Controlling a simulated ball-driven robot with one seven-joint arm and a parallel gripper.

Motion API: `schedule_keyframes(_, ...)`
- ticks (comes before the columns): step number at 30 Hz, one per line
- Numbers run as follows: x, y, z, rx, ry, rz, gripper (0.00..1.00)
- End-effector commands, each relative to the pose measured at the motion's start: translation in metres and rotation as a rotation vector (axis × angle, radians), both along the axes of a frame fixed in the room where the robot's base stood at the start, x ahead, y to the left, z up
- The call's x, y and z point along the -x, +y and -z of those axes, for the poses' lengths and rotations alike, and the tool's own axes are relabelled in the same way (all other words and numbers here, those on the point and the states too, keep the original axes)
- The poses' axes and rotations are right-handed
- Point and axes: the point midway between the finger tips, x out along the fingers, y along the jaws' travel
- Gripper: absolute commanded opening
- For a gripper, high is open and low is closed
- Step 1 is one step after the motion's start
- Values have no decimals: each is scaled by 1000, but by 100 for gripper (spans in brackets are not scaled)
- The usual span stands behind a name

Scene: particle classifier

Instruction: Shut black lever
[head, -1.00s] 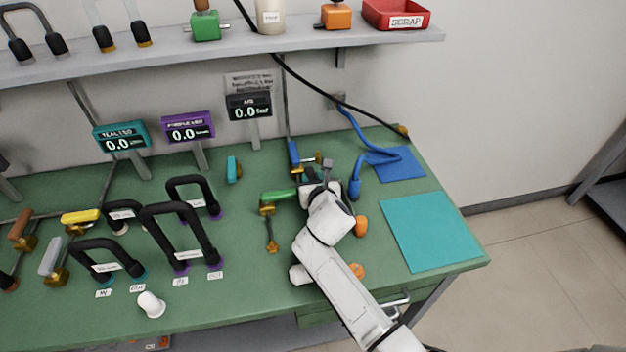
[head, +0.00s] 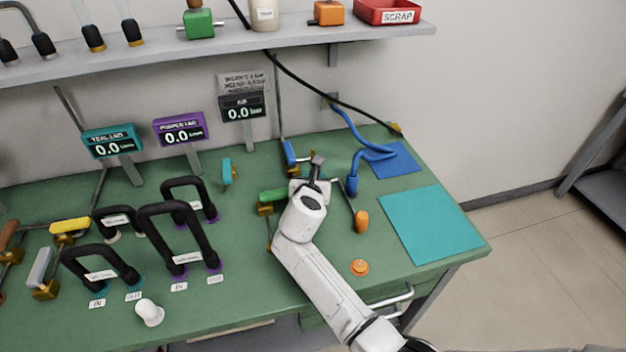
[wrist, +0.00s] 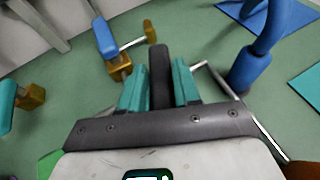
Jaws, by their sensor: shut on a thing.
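The black lever (wrist: 159,70) is a dark upright bar between the two teal fingers of my gripper (wrist: 159,88) in the wrist view. The fingers are shut on it, one on each side. In the head view the black lever (head: 317,162) shows as a dark end sticking up just beyond my gripper (head: 315,182). The lower part of the lever and its valve body are hidden behind my gripper and arm.
A blue-handled valve (head: 289,152) stands close behind, left of the lever. A green handle (head: 272,195) is at left, an orange handle (head: 361,221) at right. A blue hose (head: 352,185) rises close right. A teal mat (head: 428,225) lies clear at far right.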

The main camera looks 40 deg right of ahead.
Motion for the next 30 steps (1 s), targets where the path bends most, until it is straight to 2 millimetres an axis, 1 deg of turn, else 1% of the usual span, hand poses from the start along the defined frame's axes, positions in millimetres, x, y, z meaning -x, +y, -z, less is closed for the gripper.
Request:
schedule_keyframes(10,1,0,1,1,1,14,0)
schedule_keyframes(11,1,0,1,1,1,14,34)
schedule_keyframes(17,1,0,0,2,1,14,53)
schedule_keyframes(25,1,1,0,2,0,14,53)
schedule_keyframes(28,5,7,-3,2,1,13,53)
schedule_keyframes(30,10,14,-7,2,0,11,53)
